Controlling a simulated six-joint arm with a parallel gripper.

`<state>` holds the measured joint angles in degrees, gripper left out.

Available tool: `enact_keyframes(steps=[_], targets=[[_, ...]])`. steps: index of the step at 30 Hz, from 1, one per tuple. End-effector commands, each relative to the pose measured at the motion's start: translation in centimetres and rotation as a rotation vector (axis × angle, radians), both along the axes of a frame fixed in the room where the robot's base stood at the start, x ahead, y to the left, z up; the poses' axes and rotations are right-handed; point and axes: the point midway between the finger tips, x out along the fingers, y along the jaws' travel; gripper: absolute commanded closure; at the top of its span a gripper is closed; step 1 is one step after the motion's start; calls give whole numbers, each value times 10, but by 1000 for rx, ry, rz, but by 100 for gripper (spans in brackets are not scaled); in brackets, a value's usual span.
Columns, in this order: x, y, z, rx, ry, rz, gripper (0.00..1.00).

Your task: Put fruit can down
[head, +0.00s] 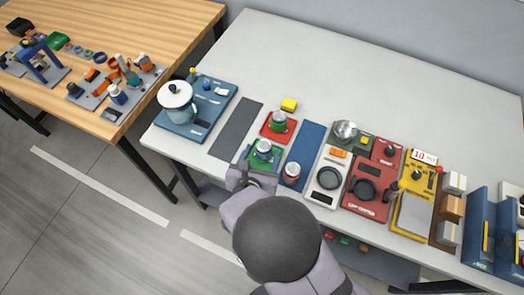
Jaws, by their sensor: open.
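Three small cans stand upright on the white table (330,65) near my gripper. A green can with a grey top (263,148) is on a green pad (249,155). Another green can (278,119) is on a red pad (266,131). A red can with a pale top (292,170) stands by the near end of a blue strip (305,146). I cannot tell from the labels which one is the fruit can. My gripper (258,168) is open, just in front of the nearer green can; my arm hides part of its jaws, and whether they touch the can is unclear.
A yellow block (289,104) lies behind the cans. A blue board with a teapot (176,102) is at left, beside a dark grey strip (235,129). A white scale (327,180) and red station (373,184) stand at right. The table's back is clear.

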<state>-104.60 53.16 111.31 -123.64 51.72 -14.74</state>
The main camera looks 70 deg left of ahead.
Motion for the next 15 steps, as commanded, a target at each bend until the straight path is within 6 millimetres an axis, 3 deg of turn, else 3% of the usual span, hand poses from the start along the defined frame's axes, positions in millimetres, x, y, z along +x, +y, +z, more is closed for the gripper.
enact_keyframes(steps=[9, 15], targets=[[-19, -28, 20, 0, 0, 2, 42], [-22, -33, 23, 2, -1, 0, 42]])
